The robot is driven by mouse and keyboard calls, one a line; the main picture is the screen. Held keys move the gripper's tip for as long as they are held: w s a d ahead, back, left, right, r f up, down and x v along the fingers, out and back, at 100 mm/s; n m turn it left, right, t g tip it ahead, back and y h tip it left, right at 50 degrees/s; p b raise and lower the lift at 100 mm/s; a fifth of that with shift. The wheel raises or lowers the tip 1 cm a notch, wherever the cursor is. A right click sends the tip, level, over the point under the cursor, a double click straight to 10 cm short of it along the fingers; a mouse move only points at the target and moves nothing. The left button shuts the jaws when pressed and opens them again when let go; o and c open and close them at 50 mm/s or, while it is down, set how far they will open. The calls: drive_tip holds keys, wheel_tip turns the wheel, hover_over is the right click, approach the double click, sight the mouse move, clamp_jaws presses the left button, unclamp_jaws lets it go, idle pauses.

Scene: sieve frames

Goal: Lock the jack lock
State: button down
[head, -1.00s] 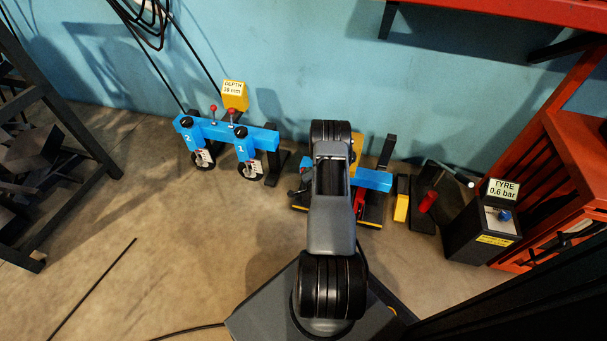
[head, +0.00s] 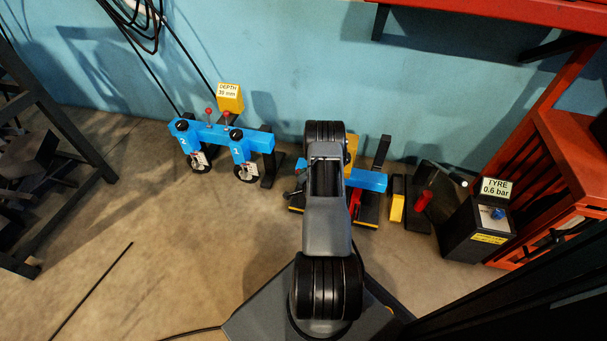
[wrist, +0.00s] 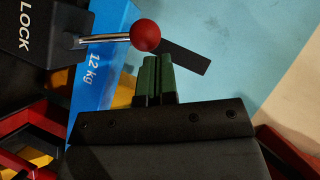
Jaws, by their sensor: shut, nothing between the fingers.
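The jack lock is a black block (wrist: 28,38) marked LOCK at the upper left of the wrist view. From it a chrome lever (wrist: 105,38) points right and ends in a red ball (wrist: 145,35). My gripper (wrist: 157,62) has green fingers shut together with nothing between them. In the picture the fingertips lie just below and right of the red ball; whether they touch it I cannot tell. Beside the lock is a blue beam (wrist: 95,75) marked 12 kg. In the head view a blue beam (head: 368,181) shows behind my arm, which hides my gripper and the lock lever.
In the head view a blue stand (head: 262,141) with units 1 and 2 and a yellow DEPTH sign (head: 229,98) stands left. A red cylinder (head: 423,201) and black TYRE box (head: 478,228) are right. Red shelving (head: 570,140) borders the right. Floor at left is mostly clear.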

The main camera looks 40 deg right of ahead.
drive_tip(key=d+r+p+v, duration=0.1)
drive_tip(key=p+v, duration=0.3)
drive_tip(key=v, duration=0.8)
drive_tip(key=shift+s+d+r, duration=0.2)
drive_tip(key=shift+s+d, duration=0.1)
drive_tip(key=w+a+r+n+g+y+p, duration=0.1)
drive_tip(key=w+a+r+n+p, duration=0.3)
drive_tip(key=r, duration=0.8)
drive_tip(key=w+a+r+n+g+y+p, duration=0.1)
drive_tip(key=w+a+r+n+g+p, duration=0.15)
drive_tip(key=r+p, duration=0.7)
drive_tip(key=w+a+r+n+g+y+p, duration=0.1)
drive_tip(key=w+a+r+n+p, duration=0.2)
drive_tip(key=r, duration=1.1)
drive_tip(key=s+a+r+n+g+y+p, duration=0.1)
drive_tip(key=a+r+n+p, duration=0.15)
drive_tip(key=a+r, duration=0.4)
drive_tip(key=s+a+r+n+g+p, duration=0.1)
drive_tip(key=a+r+p, duration=0.25)
drive_tip(key=r, duration=0.65)
drive_tip(key=s+a+r+n+g+y+p, duration=0.2)
drive_tip(key=s+a+r+n+p, duration=0.2)
drive_tip(key=s+a+r+p, duration=0.4)
drive_tip(key=s+a+r, duration=0.2)
drive_tip(key=s+r, duration=0.3)
drive_tip(key=r, duration=0.1)
drive_tip(key=shift+s+r+n+g+y, duration=0.25)
drive_tip(key=shift+s+n+g+y, duration=0.05)
drive_tip(key=shift+s+n+g, duration=0.1)
